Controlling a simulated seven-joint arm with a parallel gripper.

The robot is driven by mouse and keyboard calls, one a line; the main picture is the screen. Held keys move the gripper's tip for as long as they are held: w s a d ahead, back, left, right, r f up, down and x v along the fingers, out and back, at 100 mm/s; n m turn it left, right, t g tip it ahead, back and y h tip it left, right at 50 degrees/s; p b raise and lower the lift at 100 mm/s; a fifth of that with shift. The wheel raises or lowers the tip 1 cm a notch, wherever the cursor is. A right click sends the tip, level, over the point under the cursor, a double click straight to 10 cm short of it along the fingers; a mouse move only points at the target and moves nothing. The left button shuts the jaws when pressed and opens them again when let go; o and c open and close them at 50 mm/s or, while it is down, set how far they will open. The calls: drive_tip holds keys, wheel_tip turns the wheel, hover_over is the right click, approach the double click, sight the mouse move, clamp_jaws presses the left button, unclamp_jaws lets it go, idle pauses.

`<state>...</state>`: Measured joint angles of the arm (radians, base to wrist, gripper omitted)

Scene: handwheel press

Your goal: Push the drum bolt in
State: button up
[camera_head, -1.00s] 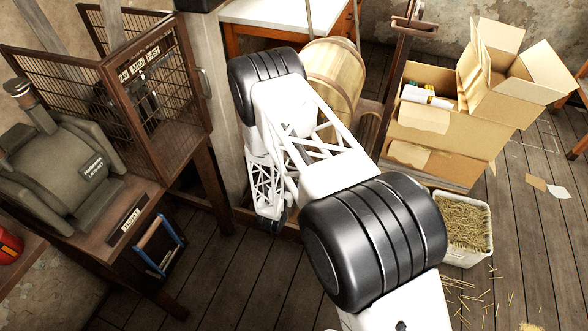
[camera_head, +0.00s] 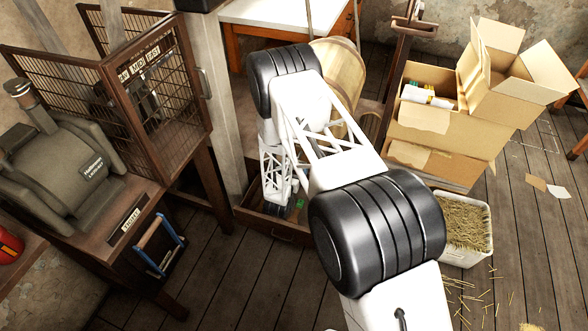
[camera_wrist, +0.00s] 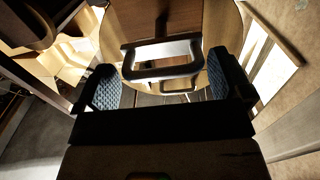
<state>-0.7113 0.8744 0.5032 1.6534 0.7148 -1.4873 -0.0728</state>
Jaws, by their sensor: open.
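The wooden drum (camera_head: 340,78) stands behind my arm in the head view, partly covered by it. In the wrist view a round, pale wooden face (camera_wrist: 112,40), which looks like the drum's end, fills the upper middle. A dark bar crosses it, and a metal loop handle (camera_wrist: 163,71) stands out in front. I cannot tell for sure whether this loop belongs to the drum bolt. My gripper (camera_wrist: 161,78) is open, with one blue textured pad on each side of the loop. The pads look clear of it. My arm hides most of the fingers in the head view.
A wire cage (camera_head: 155,85) and a grey machine (camera_head: 70,170) stand on a bench at left. A wooden post (camera_head: 222,110) is close beside my arm. Cardboard boxes (camera_head: 440,130) and a white straw bin (camera_head: 463,228) are at right. Floor is open in front.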

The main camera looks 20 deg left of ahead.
drive_tip(key=shift+w, duration=0.5)
drive_tip(key=shift+c, duration=0.5)
drive_tip(key=c, duration=0.9)
drive_tip(key=shift+o, duration=0.2)
drive_tip(key=shift+w, duration=2.15)
drive_tip(key=shift+d, duration=0.1)
drive_tip(key=o, duration=1)
drive_tip(key=shift+c, duration=0.2)
drive_tip(key=shift+s, duration=0.1)
